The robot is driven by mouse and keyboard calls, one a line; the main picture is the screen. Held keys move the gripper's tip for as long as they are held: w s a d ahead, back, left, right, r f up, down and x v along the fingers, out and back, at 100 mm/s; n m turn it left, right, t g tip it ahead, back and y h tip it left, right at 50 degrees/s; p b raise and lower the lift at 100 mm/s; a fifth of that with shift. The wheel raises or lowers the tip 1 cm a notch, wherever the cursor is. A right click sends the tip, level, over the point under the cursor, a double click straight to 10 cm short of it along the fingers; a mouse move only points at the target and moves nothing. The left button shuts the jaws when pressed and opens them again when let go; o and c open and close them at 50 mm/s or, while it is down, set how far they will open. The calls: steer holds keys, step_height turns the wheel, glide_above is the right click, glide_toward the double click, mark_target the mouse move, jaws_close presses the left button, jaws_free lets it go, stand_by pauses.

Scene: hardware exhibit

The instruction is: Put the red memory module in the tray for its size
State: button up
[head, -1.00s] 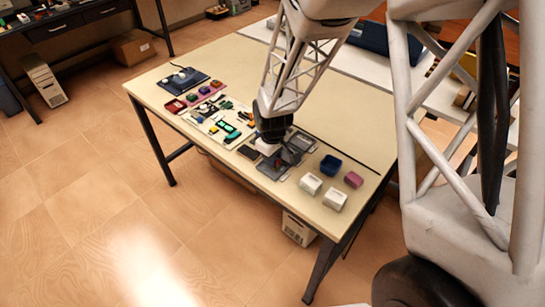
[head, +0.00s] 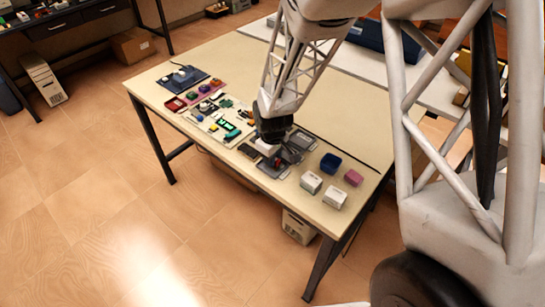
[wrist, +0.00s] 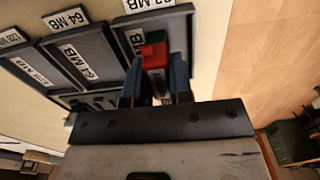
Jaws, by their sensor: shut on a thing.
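My gripper (wrist: 156,82) is shut on the red memory module (wrist: 154,56), which shows between the two blue-grey fingers in the wrist view. A green part shows at the module's far end. The module is over the dark grey tray (wrist: 183,32) at the right, whose inner label is partly hidden; the label above it is cut off by the frame edge. I cannot tell whether the module touches the tray floor. A tray labelled 64 MB (wrist: 82,48) lies to its left. In the head view my gripper (head: 284,156) is low over the trays, and the module is too small to make out.
White boxes (head: 311,182), a blue box (head: 330,163) and a pink box (head: 353,177) stand on the table right of the trays. A board with parts (head: 222,122) lies left. The table (head: 345,130) is clear behind.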

steer(key=o, duration=1.3)
steer(key=shift+r, duration=0.1)
steer(key=shift+r, duration=3.6)
steer(key=shift+r, duration=0.1)
